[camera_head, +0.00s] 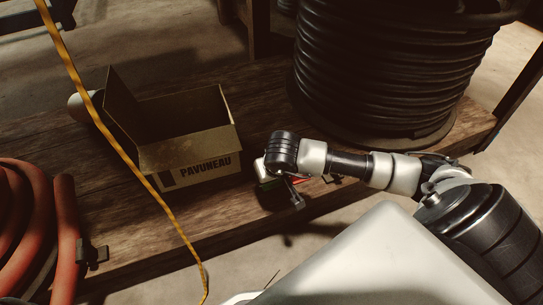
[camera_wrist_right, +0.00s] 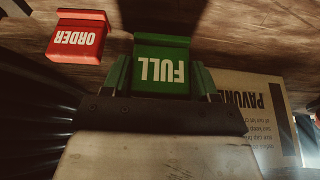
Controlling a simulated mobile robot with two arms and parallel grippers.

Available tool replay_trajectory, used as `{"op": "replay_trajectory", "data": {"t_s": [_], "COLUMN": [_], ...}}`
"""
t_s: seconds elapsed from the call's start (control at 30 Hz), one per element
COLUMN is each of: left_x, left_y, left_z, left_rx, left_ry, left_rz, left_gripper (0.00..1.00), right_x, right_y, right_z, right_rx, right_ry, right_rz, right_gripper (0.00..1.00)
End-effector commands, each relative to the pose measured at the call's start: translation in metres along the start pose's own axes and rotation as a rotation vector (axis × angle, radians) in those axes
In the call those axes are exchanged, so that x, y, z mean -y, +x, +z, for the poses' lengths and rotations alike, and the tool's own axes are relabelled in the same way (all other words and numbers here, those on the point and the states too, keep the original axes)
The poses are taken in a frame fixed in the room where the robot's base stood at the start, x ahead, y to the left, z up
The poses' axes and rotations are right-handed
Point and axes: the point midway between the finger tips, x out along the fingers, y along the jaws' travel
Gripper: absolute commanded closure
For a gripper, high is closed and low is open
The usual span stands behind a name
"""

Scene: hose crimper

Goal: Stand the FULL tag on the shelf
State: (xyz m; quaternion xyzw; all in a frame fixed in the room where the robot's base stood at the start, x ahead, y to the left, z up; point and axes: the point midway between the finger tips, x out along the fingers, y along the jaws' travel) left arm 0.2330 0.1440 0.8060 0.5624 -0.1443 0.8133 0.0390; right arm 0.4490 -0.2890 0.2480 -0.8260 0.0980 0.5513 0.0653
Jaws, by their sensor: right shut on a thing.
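The FULL tag (camera_wrist_right: 162,66) is a green block with white lettering, upside down in the right wrist view. My right gripper (camera_wrist_right: 161,80) is shut on it, with one finger at each side. In the head view my right gripper (camera_head: 283,184) is low over the front part of the wooden shelf (camera_head: 215,212), right of the cardboard box. The tag is mostly hidden there by my wrist. I cannot tell whether the tag touches the shelf. My left gripper is not in view.
A red ORDER tag (camera_wrist_right: 78,37) is beside the gripper. An open PAVUNEAU box (camera_head: 195,165) stands to the left. A large black hose coil (camera_head: 390,65) stands behind to the right. Red hose (camera_head: 25,225) lies at left, and a yellow cord (camera_head: 130,155) hangs across the view.

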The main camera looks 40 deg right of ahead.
Motion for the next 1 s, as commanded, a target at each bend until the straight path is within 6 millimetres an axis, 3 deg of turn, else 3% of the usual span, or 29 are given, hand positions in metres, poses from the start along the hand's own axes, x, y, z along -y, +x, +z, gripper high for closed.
{"op": "replay_trajectory", "data": {"t_s": [0.2, 0.63, 0.67, 0.8, 1.0], "left_x": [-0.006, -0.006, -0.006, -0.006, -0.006], "left_y": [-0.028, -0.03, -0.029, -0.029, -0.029], "left_z": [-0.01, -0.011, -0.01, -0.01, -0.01], "left_rx": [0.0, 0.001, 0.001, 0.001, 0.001], "left_ry": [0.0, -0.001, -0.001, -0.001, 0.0], "left_rz": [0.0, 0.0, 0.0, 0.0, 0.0], "left_gripper": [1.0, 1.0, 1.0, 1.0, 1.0], "right_x": [0.0, -0.001, -0.001, -0.001, 0.0], "right_y": [0.032, 0.036, 0.035, 0.035, 0.035], "right_z": [0.015, 0.016, 0.015, 0.015, 0.015], "right_rx": [0.003, 0.001, 0.001, 0.002, 0.002], "right_ry": [0.001, -0.001, 0.0, 0.0, -0.001], "right_rz": [-0.001, 0.0, 0.0, 0.0, 0.0], "right_gripper": [0.64, 0.64, 0.37, 0.16, 0.16]}}
